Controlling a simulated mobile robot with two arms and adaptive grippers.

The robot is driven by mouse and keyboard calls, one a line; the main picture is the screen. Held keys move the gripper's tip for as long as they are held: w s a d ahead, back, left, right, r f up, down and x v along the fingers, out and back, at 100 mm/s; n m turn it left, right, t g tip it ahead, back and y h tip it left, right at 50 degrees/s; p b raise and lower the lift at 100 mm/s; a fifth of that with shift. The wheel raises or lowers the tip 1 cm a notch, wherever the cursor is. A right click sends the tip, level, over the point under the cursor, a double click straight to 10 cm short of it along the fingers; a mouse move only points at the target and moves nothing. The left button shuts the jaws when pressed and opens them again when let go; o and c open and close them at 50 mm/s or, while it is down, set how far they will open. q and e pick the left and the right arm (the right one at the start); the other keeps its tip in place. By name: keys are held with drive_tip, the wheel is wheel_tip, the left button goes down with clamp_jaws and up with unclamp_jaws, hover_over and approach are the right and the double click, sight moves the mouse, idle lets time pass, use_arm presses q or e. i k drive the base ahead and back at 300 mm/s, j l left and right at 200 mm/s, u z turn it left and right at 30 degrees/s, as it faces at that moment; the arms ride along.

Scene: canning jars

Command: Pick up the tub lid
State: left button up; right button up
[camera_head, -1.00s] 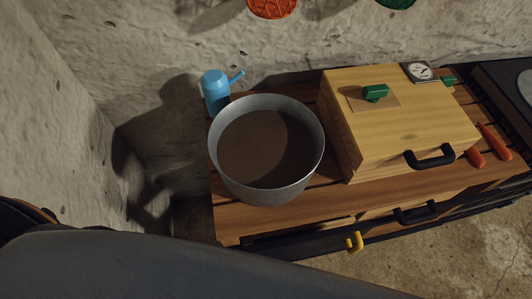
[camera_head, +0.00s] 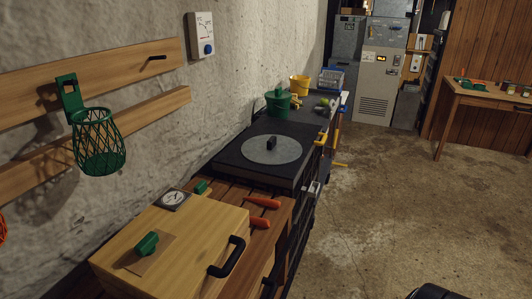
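A round grey disc with a black knob (camera_head: 272,149), which looks like a lid, lies flat on a black flat-topped unit (camera_head: 246,166) in the middle of the head view. I cannot tell for sure that it is the tub lid. The metal tub is out of view now. Neither of my grippers shows. A dark rounded piece at the bottom right edge may be part of my arm.
A wooden box (camera_head: 185,235) with a black handle stands nearer, with a gauge (camera_head: 174,199) and red-handled tools (camera_head: 262,203) beside it. A green pot (camera_head: 278,102) and yellow bucket (camera_head: 299,86) stand beyond the disc. The concrete floor (camera_head: 390,200) at right is clear.

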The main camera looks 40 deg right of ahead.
sight(272, 151)
drive_tip(key=l+u, duration=0.15)
drive_tip(key=l, duration=2.35)
drive_tip(key=k, duration=0.05)
